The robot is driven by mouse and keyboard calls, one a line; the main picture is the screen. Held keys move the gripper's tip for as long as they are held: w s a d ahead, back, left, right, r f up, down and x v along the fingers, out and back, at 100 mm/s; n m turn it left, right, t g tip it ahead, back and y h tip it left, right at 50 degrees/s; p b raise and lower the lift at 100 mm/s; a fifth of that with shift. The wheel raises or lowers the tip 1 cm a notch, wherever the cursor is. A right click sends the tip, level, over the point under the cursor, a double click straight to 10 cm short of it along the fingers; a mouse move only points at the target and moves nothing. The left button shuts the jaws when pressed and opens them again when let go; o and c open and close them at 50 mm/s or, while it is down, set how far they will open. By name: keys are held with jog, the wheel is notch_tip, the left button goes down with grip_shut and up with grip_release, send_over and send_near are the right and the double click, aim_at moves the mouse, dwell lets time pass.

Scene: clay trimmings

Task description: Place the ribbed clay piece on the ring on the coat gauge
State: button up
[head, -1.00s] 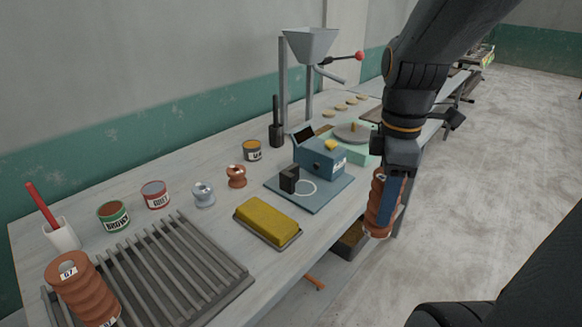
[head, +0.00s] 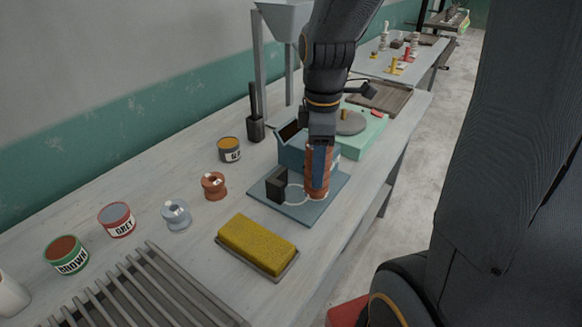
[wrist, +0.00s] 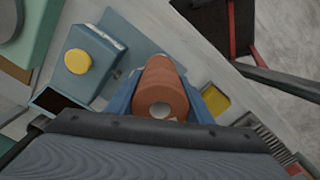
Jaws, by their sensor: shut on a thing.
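The ribbed clay piece (head: 317,181) is reddish brown and stands upright in my gripper (head: 319,166). My gripper is shut on it, with a blue finger on each side in the wrist view (wrist: 160,100), where the piece's end with a pale hole shows (wrist: 160,103). The coat gauge (head: 308,212) is a blue-grey plate with a blue box and a small black block. Its white ring (head: 291,198) is partly hidden behind the piece. The piece's lower end is over the ring's right part; I cannot tell whether it touches the plate.
A yellow sponge (head: 256,243) in a tray lies in front of the gauge. A mint-green device (head: 371,134) with a grey disc stands behind it. Small spools, paint tins and a slatted rack (head: 160,290) lie to the left. The bench's front edge is close on the right.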

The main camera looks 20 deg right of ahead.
jog(key=w+a+f, duration=0.2)
jog(key=w, duration=0.1)
jog(key=w+a+f+p, duration=0.1)
jog(key=shift+w+a, duration=0.15)
jog(key=shift+w, duration=0.05)
jog(key=shift+w+a+f, duration=0.3)
jog(key=shift+w+f, duration=0.1)
jog(key=shift+f, duration=0.15)
jog(key=shift+f, duration=0.15)
jog(key=o, duration=1.5)
notch_tip(320, 180, up, 12)
jog(key=b, duration=0.1)
